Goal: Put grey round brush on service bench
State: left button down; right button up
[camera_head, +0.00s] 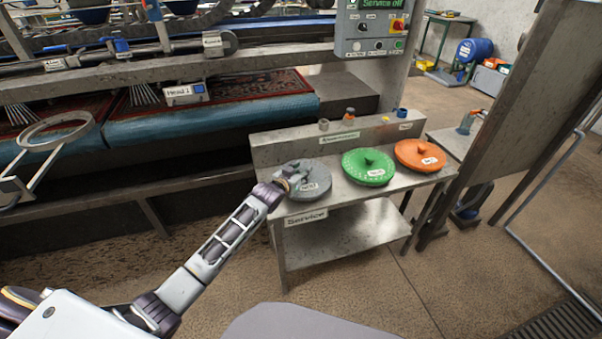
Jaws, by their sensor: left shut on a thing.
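The grey round brush (317,184) is a flat grey disc with a pale label, at the left end of the service bench (349,196). My left gripper (287,181) is at the brush's left side, shut on it. The gripper covers part of the disc and its hub. The brush is at the bench top; I cannot tell whether its underside rests fully on it. The bench is a metal table with a lower shelf and a "Service" label on its front edge. My right gripper is not in view.
A green round brush (368,171) and an orange round brush (420,158) lie to the right on the bench top. Small items stand on the raised back ledge (339,139). A control box (376,28) hangs behind. A metal panel (507,100) stands to the right.

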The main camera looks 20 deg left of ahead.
pick_arm(q)
jog(key=shift+r, duration=0.15)
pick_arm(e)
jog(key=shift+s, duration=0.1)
pick_arm(q)
jog(key=c, duration=1.3)
grip_release()
jog(key=shift+f, duration=0.2)
jog(key=o, duration=0.3)
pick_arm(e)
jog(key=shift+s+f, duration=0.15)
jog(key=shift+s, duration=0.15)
pick_arm(q)
jog(key=shift+o, duration=0.2)
jog(key=shift+r, duration=0.15)
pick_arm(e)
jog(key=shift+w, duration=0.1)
